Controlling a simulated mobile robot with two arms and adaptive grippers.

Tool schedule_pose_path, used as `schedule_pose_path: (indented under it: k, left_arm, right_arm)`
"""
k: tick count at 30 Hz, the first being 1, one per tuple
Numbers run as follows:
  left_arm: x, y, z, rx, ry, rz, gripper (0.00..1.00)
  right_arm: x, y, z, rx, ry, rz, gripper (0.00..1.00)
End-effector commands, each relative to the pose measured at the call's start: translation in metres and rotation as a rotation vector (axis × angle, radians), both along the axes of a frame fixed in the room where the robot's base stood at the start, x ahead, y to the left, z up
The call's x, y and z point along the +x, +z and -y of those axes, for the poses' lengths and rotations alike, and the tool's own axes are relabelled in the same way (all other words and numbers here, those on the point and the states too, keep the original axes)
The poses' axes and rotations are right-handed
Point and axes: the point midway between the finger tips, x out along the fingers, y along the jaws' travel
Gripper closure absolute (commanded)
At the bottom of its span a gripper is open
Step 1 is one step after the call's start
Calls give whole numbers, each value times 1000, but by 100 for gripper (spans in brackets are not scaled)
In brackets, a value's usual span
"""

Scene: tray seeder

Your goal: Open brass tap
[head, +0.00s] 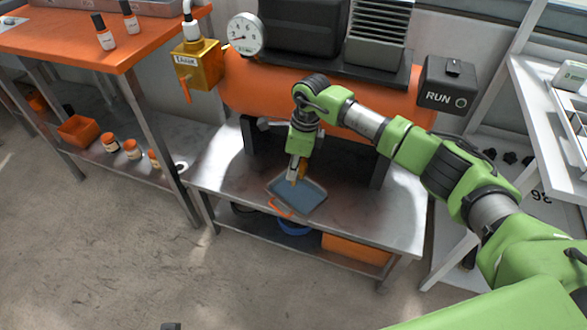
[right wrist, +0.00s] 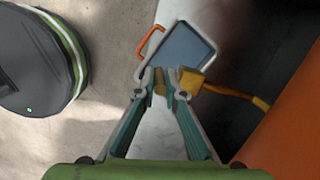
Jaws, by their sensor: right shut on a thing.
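The brass tap (right wrist: 192,81) is a small yellow block on a brass pipe (right wrist: 240,96) that runs toward the orange tank (right wrist: 290,130). In the head view it is mostly hidden behind my right gripper (head: 296,172), low in front of the tank. In the right wrist view my right gripper (right wrist: 160,78) is shut on a small brass piece of the tap, seemingly its lever, beside the block. A tray (head: 297,195) with a blue-grey inside and an orange handle lies below the tap on the metal bench. My left gripper is not in view.
The orange tank (head: 245,85) carries a round gauge (head: 245,34) and a black RUN box (head: 446,85). A brass box marked TANK (head: 197,64) with an orange lever hangs at its left. The bench (head: 225,175) left of the tray is clear.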

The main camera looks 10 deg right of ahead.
Motion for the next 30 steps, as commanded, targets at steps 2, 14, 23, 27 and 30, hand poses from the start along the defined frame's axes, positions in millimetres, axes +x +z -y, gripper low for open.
schedule_pose_path:
  k: [2,14,23,27,30]
  left_arm:
    - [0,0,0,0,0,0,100]
    - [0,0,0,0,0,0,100]
    - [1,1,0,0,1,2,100]
    - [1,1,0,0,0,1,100]
    - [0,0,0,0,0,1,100]
  right_arm:
    - [1,1,0,0,0,3,100]
    - [0,0,0,1,0,2,73]
    - [0,26,4,1,0,6,73]
    - [-1,56,9,1,-1,8,73]
    - [-3,77,12,1,1,7,73]
